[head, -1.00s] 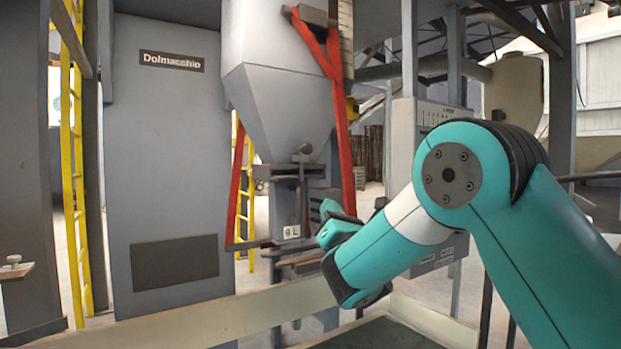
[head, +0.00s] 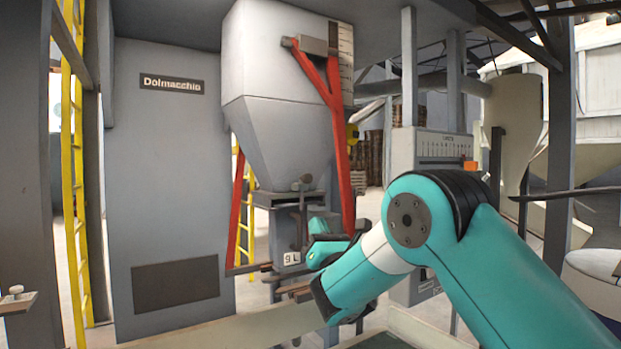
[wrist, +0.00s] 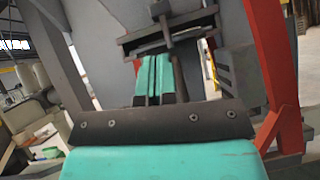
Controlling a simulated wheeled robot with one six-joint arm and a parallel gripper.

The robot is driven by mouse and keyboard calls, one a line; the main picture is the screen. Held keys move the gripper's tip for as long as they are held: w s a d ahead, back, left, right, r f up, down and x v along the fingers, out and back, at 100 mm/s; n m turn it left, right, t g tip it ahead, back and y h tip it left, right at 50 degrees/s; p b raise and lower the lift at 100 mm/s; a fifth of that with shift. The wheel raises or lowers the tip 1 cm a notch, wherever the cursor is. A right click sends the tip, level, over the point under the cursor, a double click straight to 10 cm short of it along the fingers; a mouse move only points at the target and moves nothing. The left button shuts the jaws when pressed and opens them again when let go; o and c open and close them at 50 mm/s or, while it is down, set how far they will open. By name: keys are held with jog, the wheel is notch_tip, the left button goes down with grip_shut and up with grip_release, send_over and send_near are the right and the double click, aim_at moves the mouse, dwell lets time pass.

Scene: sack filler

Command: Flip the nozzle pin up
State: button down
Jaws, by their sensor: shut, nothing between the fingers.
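The grey hopper (head: 275,135) narrows to a spout assembly (head: 283,232) with a "9 L" label. A thin upright rod with a rounded knob (head: 303,184) stands at the front of the spout; it looks like the nozzle pin, though I cannot be sure. In the wrist view a grey upright rod (wrist: 163,22) at the spout shows just beyond the fingers. In the head view my teal wrist partly hides the spout's right side, and contact cannot be told.
Red struts (head: 338,140) flank the hopper. A grey cabinet (head: 168,170) stands left, beside a yellow ladder (head: 75,190). A grey scale box (head: 440,150) stands right of the hopper. Pale rails (head: 190,330) cross the bottom foreground.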

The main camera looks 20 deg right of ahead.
aim_at(310, 178)
jog(key=w+r+p, duration=0.1)
jog(key=r+p, duration=0.1)
jog(key=p, duration=0.2)
jog(key=w+r+p, duration=0.2)
jog(key=p, duration=0.3)
jog(key=w+r+p, duration=0.2)
jog(key=r+p, duration=0.1)
jog(key=p, duration=0.1)
jog(key=shift+a+p, duration=0.2)
jog(key=shift+p, duration=0.1)
notch_tip(310, 178, up, 4)
jog(key=p, duration=0.4)
jog(key=shift+r, duration=0.1)
jog(key=shift+f, duration=0.2)
